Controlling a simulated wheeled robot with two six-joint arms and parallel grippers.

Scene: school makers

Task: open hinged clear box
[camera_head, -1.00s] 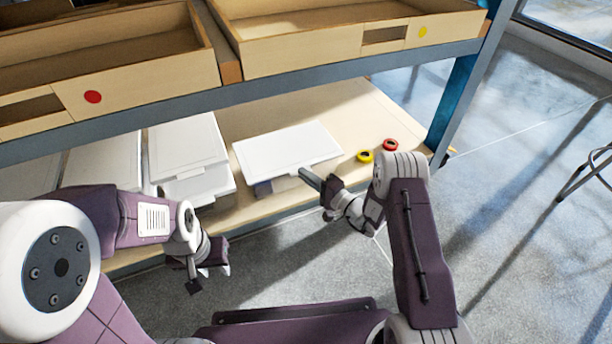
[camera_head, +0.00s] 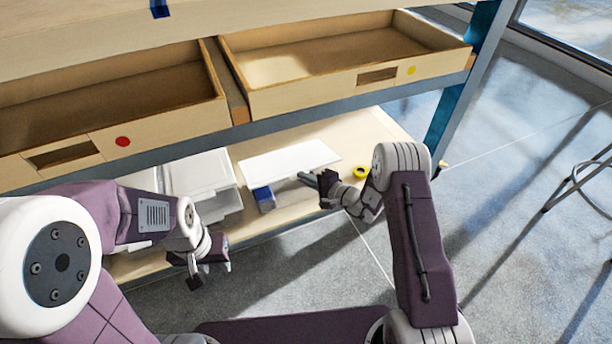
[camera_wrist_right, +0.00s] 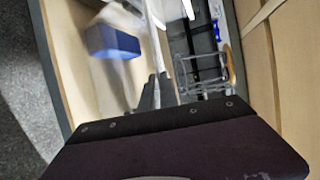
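The clear box (camera_head: 283,191) stands on the lower shelf, with its white-looking lid (camera_head: 290,161) raised off the front side. A blue block (camera_head: 264,199) shows under the lid at the left; the right wrist view shows the block (camera_wrist_right: 112,41), blurred. My right gripper (camera_head: 308,179) is at the lid's front right edge, its fingers close together. In the right wrist view, the fingertips (camera_wrist_right: 156,80) meet the lid's edge-on line; whether they pinch it or push from below is unclear. My left gripper (camera_head: 212,276) is open and empty, in front of the shelf.
More pale lidded boxes (camera_head: 201,174) stand to the left on the shelf (camera_head: 378,128). A yellow roll (camera_head: 360,172) lies right of the box. A stool (camera_head: 585,185) stands at the right.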

